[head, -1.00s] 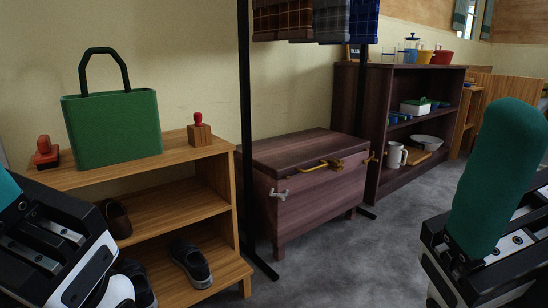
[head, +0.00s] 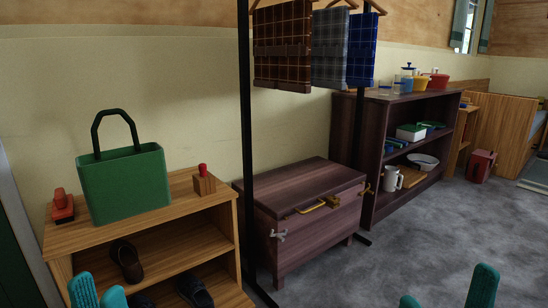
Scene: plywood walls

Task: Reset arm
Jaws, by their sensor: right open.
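My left gripper (head: 99,294) shows at the bottom left edge as two teal fingertips, close together in front of the wooden shoe shelf (head: 88,241). Whether they are parted or shut is unclear at this angle, and the rest of that hand is cut off below. My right gripper (head: 446,294) shows at the bottom right as two teal fingertips set well apart, over the grey floor. It is open with nothing seen between the tips. Both arms are out of view.
A green bag (head: 125,186) and two red-topped stamps stand on the shoe shelf. A dark wooden chest (head: 305,225) stands beyond a black rack post (head: 246,140) with hanging checked cloths. A dark shelf (head: 345,125) is behind. Grey floor (head: 420,235) is free at the right.

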